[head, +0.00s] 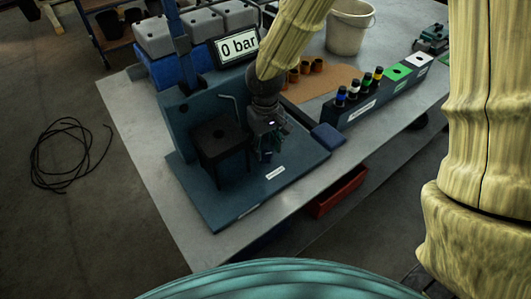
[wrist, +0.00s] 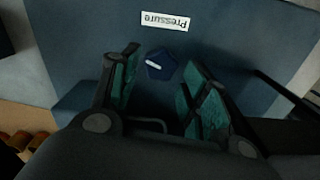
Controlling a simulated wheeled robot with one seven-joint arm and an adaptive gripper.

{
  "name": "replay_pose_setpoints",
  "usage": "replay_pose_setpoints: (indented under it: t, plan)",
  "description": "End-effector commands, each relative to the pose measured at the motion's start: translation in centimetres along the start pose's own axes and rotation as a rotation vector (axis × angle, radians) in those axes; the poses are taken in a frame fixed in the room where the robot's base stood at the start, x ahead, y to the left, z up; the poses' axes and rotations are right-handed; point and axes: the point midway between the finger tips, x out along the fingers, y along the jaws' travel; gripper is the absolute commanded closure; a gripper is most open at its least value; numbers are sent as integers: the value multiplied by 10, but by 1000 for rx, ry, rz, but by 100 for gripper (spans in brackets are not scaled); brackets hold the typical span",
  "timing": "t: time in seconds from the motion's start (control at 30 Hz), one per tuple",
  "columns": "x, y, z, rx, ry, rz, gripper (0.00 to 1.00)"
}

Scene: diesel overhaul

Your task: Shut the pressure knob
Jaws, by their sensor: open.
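The pressure knob (wrist: 161,68) is a small dark blue faceted knob with a white pointer mark, on a blue panel (wrist: 85,30). In the wrist view its mark lies nearly level, slightly tilted. A white "Pressure" label (wrist: 166,21) reads upside down beside it, and the label also shows in the head view (head: 275,172). My gripper (head: 268,148) is open above the panel. In the wrist view its green-padded fingers (wrist: 160,62) stand on either side of the knob, apart from it. The knob is hidden by my gripper in the head view. A display (head: 238,46) reads "0 bar".
A dark stand (head: 220,147) rises from the panel close left of my gripper. A blue block (head: 328,136) and a rack of bottles (head: 365,100) are to the right. A bucket (head: 349,30) stands behind. The panel's front is clear.

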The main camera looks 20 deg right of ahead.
Motion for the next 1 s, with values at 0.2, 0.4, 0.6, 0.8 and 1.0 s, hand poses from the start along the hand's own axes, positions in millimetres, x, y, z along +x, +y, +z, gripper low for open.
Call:
replay_pose_setpoints:
  t: [0.2,0.4,0.6,0.8,1.0]
  plan:
    - [25,0,1,0,-2,1,54]
    - [39,0,0,-1,-1,1,54]
    - [44,0,0,0,0,-1,54]
    - [44,0,0,0,0,0,54]
    - [44,0,0,0,0,0,88]
